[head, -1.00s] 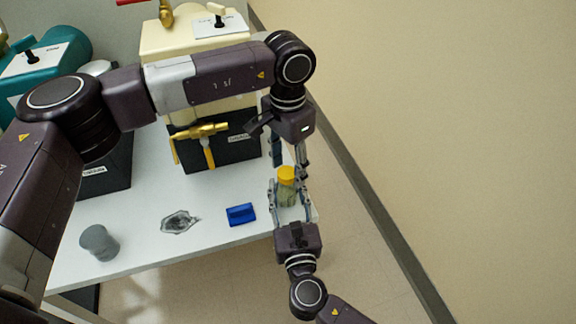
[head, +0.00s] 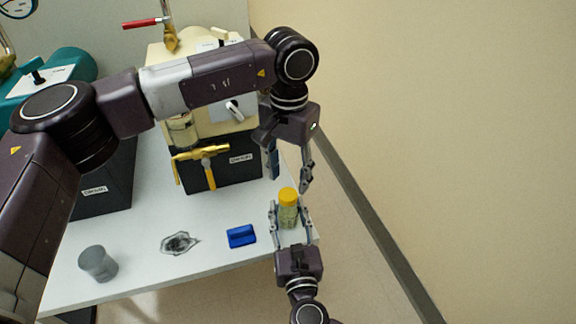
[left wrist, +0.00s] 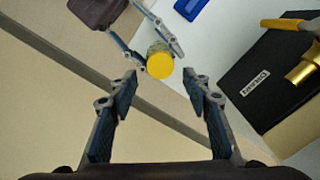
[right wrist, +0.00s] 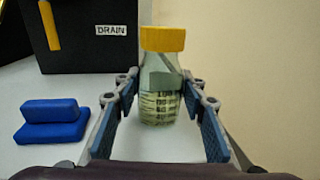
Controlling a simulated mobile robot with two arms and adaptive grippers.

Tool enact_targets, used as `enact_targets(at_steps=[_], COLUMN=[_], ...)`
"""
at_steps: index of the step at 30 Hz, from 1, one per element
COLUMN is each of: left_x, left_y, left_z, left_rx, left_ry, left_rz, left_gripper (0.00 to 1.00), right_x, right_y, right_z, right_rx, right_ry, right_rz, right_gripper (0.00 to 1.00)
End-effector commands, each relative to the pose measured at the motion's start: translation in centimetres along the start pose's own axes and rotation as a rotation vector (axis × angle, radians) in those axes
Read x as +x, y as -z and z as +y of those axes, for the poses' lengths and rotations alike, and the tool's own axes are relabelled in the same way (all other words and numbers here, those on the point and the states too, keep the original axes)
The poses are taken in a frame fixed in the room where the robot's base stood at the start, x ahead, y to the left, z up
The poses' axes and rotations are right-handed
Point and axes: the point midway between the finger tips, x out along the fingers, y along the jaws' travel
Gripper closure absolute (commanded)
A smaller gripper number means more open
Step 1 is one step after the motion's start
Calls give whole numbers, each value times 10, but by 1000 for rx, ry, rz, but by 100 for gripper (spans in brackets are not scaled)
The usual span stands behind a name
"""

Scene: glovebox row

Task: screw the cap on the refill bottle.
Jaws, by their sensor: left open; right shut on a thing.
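The refill bottle (head: 288,215) is clear, with printed markings and greenish contents, and stands upright near the right end of the table. It also shows in the right wrist view (right wrist: 160,97). The yellow cap (head: 288,194) sits on its mouth, looking level in the right wrist view (right wrist: 163,39); how tight it is cannot be told. My right gripper (head: 289,212) is shut on the bottle's body from the front. My left gripper (head: 290,183) is open and empty, just above and behind the cap. In the left wrist view the cap (left wrist: 160,66) lies beyond the fingertips, clear of them.
A black box labelled DRAIN (head: 222,163) with a brass and yellow valve (head: 203,153) stands behind. The table's right edge is close to the bottle.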

Motion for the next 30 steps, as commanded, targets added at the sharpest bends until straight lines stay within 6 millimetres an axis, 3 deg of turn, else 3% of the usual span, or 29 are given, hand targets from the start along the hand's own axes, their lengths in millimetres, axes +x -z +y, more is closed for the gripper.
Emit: enact_targets(at_steps=[30], left_x=[-14], left_y=[-1], left_z=[0], left_rx=[-1829], left_ry=[0], left_rz=[0], left_gripper=[55], right_x=[0], right_y=[0], right_z=[0], right_rx=[0], right_ry=[0], right_rz=[0], right_gripper=[100])
